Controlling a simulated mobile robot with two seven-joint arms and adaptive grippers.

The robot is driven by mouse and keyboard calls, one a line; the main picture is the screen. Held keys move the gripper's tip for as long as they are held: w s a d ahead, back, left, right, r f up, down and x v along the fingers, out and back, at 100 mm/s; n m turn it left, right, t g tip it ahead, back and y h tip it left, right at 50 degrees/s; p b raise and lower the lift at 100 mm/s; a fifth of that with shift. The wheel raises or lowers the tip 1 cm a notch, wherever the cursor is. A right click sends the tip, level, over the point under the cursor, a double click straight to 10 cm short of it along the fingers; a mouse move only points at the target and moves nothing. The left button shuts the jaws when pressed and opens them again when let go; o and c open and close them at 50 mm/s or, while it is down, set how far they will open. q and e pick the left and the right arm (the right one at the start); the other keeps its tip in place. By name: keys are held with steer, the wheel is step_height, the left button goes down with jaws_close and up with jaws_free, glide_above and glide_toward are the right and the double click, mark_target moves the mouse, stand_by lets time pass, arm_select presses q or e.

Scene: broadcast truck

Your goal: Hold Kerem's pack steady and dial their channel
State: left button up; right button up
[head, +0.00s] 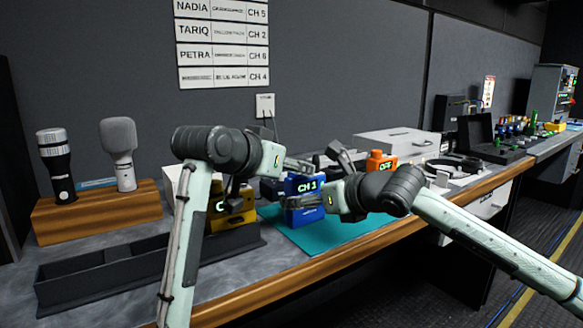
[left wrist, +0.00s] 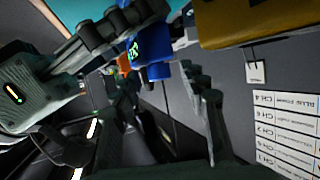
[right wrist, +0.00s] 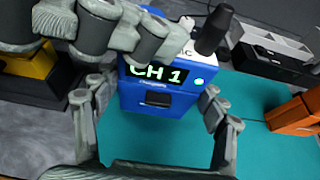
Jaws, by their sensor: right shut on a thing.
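The blue pack (head: 303,207) stands upright on a teal mat (head: 345,232); its display reads CH 1. It fills the middle of the right wrist view (right wrist: 152,97), with a dark antenna at its top. My right gripper (head: 322,184) is shut on the pack, a finger at each side. My left gripper (head: 299,182) is open at the pack's upper left, its fingers partly covering the pack's top in the right wrist view; contact is unclear. On the wall sign (head: 223,44), the lowest row shows CH 4 and a word like "BLUE"; its name is unreadable.
A yellow pack (head: 231,217) stands left, partly behind my left arm. An orange pack (head: 381,162) reading OFF stands right. Two microphones stand on a wooden block (head: 95,216) behind an empty dark tray (head: 100,275). A light case (head: 398,141) is at the back.

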arm_select(q)
steer(key=shift+s+r, duration=0.1)
steer(key=v, duration=0.7)
steer(key=shift+s+a, duration=0.15)
arm_select(e)
steer(key=o, duration=1.4)
